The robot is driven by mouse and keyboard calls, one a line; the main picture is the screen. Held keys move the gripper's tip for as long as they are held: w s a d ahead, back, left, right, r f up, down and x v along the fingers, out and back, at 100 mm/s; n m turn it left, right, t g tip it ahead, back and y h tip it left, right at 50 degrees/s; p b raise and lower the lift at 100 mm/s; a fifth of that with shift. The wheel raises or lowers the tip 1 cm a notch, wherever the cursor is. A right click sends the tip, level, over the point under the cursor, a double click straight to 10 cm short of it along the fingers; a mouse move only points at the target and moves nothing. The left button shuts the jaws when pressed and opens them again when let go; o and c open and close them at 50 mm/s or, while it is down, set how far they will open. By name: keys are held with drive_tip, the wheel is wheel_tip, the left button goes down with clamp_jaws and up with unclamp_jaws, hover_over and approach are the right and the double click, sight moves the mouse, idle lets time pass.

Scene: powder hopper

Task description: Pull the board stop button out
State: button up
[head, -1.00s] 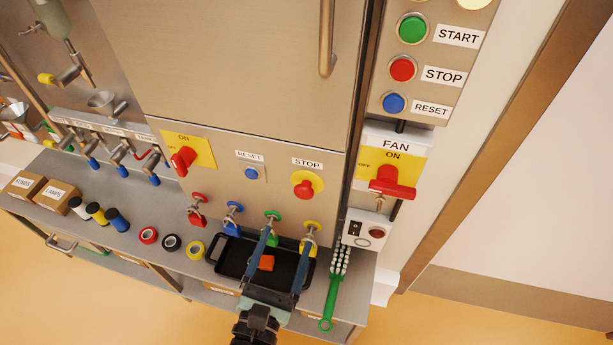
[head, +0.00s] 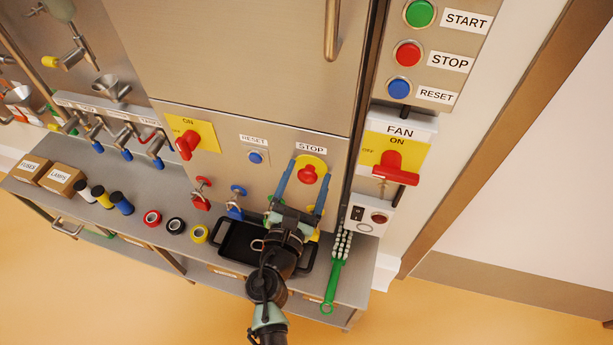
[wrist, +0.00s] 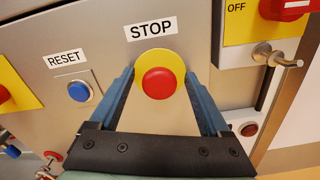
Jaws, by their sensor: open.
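The board stop button is a red mushroom knob (head: 307,175) on a yellow round plate, under a STOP label on the steel board. In the wrist view the red knob (wrist: 159,83) sits between the two blue fingers, near the middle. My gripper (head: 303,172) is open, with one finger to each side of the knob. In the wrist view I see a gap between each finger and the knob. Whether the fingertips touch the board, I cannot tell. A second red STOP button (head: 407,54) is on the upper right panel, apart from my gripper.
A blue RESET button (head: 255,157) is left of the stop button. The red fan switch (head: 393,168) and a hook are on the right.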

drive_tip(key=shift+c, duration=0.2)
clamp_jaws()
